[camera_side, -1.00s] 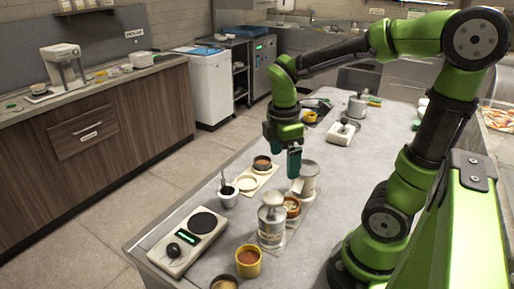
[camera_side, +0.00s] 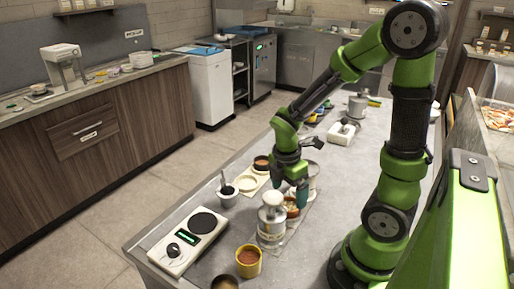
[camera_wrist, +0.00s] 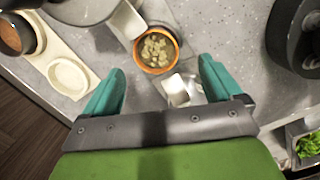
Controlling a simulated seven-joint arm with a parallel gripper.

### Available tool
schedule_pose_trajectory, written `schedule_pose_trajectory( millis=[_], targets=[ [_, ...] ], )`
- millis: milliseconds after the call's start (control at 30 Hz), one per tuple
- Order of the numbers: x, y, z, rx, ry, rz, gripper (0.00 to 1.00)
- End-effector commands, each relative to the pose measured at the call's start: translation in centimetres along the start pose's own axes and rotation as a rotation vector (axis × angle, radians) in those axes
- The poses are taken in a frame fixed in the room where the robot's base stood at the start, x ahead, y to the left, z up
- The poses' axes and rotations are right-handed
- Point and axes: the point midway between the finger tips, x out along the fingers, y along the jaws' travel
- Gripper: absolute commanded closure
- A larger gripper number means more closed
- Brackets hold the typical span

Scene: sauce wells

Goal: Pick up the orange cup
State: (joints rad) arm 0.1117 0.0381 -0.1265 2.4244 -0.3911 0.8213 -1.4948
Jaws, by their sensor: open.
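The orange cup (camera_wrist: 157,48) shows in the wrist view with an orange rim and pale chunky contents. It lies ahead of the open fingertips, roughly centred between them. In the side view the orange cup (camera_side: 292,209) is partly hidden behind a silver-lidded canister and my gripper. My gripper (camera_side: 289,184) is low over the table just above and behind it; in the wrist view my gripper (camera_wrist: 158,76) has its teal fingers spread wide, with nothing held. A small white tag-like piece (camera_wrist: 179,90) shows between the fingers.
The canister (camera_side: 271,219) stands close beside the cup. The table's right-front area is fairly clear.

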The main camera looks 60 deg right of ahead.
Motion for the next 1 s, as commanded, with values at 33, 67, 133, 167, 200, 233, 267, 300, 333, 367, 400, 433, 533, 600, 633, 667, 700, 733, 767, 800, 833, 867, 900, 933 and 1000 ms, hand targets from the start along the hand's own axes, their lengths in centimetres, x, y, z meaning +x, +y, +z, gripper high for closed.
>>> schedule_pose_trajectory(
  millis=[33,67,133,167,200,233,267,300,333,367,400,433,533,600,633,667,700,733,767,800,833,867,900,933,1000],
  targets=[
    [0.4,0.0,0.1,0.0,0.0,-0.002,0.08],
    [0.7,0.0,0.1,0.0,-0.001,-0.003,0.08],
    [1.6,0.1,0.2,0.0,-0.002,-0.006,0.08],
    [2.1,0.2,0.3,0.001,-0.002,-0.007,0.08],
    [2.7,0.3,0.3,0.002,-0.002,-0.007,0.08],
    [3.2,0.3,0.4,0.003,-0.002,-0.007,0.08],
    [3.6,0.3,0.4,0.002,-0.002,-0.007,0.08],
    [4.1,0.4,0.4,0.001,-0.002,-0.006,0.08],
    [4.4,0.4,0.4,0.0,-0.002,-0.005,0.08],
    [4.7,0.4,0.4,0.0,-0.002,-0.005,0.08],
    [5.0,0.4,0.4,0.001,-0.001,-0.003,0.08],
    [5.1,0.4,0.3,0.001,-0.001,-0.002,0.08],
    [5.2,0.5,0.3,0.002,0.0,-0.001,0.08],
    [5.2,0.5,0.3,0.002,0.0,0.0,0.08],
    [5.2,0.5,0.3,0.002,0.0,0.0,0.08],
    [5.2,0.5,0.3,0.001,0.0,0.0,0.08],
    [5.2,0.5,0.3,0.001,0.0,0.0,0.11],
    [5.2,0.5,0.3,0.001,0.0,0.0,0.15],
    [5.2,0.5,0.3,0.001,0.0,0.0,0.2],
    [5.2,0.5,0.3,0.001,0.0,0.0,0.26],
    [5.2,0.5,0.3,0.001,0.0,0.0,0.31],
    [5.2,0.5,0.3,0.001,0.0,0.0,0.35],
    [5.2,0.5,0.3,0.001,0.0,0.0,0.42],
    [5.2,0.5,0.3,0.001,0.0,0.0,0.46],
    [5.2,0.5,0.3,0.0,0.0,0.0,0.57]
  ],
)
